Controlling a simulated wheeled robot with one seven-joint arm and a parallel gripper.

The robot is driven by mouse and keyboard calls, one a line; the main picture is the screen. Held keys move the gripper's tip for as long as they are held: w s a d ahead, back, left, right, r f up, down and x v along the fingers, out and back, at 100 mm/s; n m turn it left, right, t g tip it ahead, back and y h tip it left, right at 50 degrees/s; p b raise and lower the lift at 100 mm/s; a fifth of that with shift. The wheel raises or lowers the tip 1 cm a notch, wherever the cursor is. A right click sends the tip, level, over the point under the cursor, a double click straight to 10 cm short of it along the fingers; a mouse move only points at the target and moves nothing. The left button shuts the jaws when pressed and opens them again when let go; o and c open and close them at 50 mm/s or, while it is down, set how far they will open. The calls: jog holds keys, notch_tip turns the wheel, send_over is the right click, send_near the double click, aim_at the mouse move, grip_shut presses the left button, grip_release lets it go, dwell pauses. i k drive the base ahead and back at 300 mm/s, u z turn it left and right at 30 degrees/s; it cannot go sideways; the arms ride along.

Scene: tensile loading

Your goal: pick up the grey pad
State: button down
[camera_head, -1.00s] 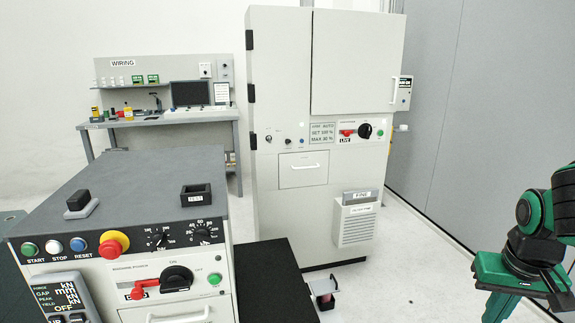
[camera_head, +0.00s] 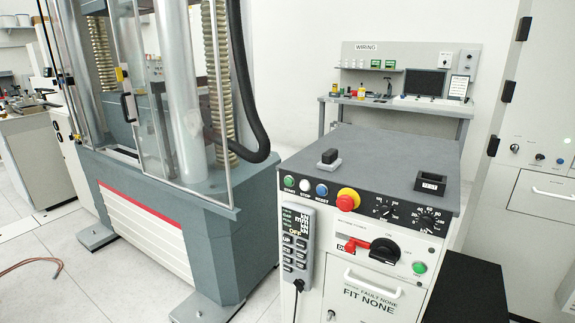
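A small light-grey pad (camera_head: 328,166) lies flat on the dark top of the control console (camera_head: 385,152), towards its left side. A small black block (camera_head: 329,156) sits on it and covers part of it. I cannot tell whether the two are joined. My gripper is not in view, and no part of my arm shows near the console.
A small black tray (camera_head: 430,184) stands on the console top at right. A red and yellow stop button (camera_head: 348,199) and knobs line its front edge. A tall testing machine (camera_head: 180,200) stands at left; a wiring bench (camera_head: 400,105) is behind.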

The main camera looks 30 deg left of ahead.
aim_at(329, 162)
jog(key=u, duration=1)
